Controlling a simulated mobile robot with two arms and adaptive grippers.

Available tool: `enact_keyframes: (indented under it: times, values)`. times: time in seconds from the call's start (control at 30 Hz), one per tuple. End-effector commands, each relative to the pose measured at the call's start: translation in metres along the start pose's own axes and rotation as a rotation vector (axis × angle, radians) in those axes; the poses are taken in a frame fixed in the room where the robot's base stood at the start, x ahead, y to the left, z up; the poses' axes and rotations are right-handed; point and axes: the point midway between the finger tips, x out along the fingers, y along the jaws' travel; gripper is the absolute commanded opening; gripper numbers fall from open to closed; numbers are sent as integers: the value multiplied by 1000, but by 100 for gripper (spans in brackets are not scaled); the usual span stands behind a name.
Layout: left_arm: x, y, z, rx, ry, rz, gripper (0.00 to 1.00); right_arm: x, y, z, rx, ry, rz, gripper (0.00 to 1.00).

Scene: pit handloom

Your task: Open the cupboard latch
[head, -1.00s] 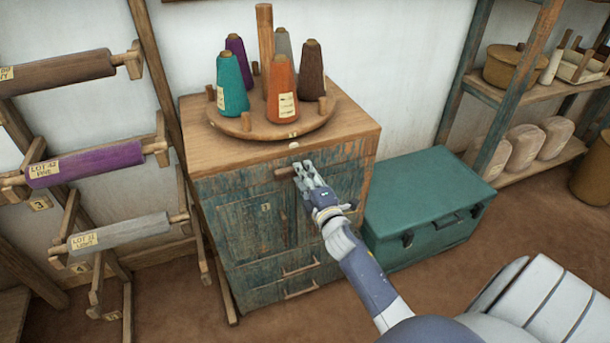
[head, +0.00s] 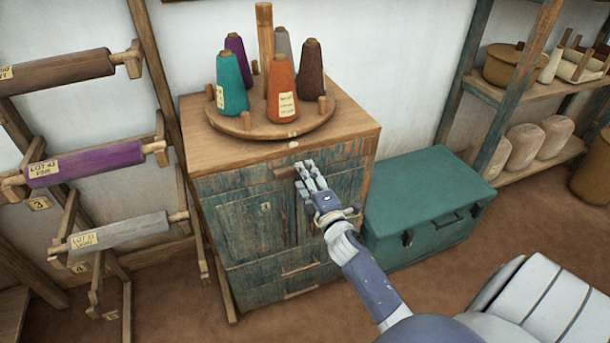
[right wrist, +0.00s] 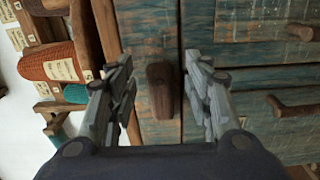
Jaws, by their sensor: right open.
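The cupboard (head: 240,222) is a worn blue-green wooden cabinet with two doors above drawers. Its latch (head: 285,172) is a short brown wooden bar lying level across the top of the doors. My right gripper (head: 309,172) is at the latch's right end in the head view, its fingers apart. In the right wrist view the cupboard appears turned on its side, and the latch (right wrist: 160,88) stands between the two open fingers (right wrist: 163,72) with a gap on each side. The doors look closed. My left gripper is not in view.
A round stand (head: 250,130) with several thread cones sits on the cupboard top. A teal chest (head: 425,195) stands close on the right. A rack of rollers (head: 90,163) is on the left. Shelves (head: 530,92) stand at the back right.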

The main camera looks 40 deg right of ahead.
Motion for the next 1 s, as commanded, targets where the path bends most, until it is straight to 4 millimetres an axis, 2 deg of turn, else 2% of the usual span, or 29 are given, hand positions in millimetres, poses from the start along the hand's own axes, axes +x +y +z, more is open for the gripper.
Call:
enact_keyframes:
  times: [0.3,0.5,0.7,1.0]
  values:
    - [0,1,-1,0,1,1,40,-62,-2,0,1,-1,-4,47]
    - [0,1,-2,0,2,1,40,-91,-1,0,2,-1,-2,47]
    - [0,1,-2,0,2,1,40,-104,0,0,1,-1,0,47]
    - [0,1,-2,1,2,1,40,-105,0,0,1,-1,0,47]
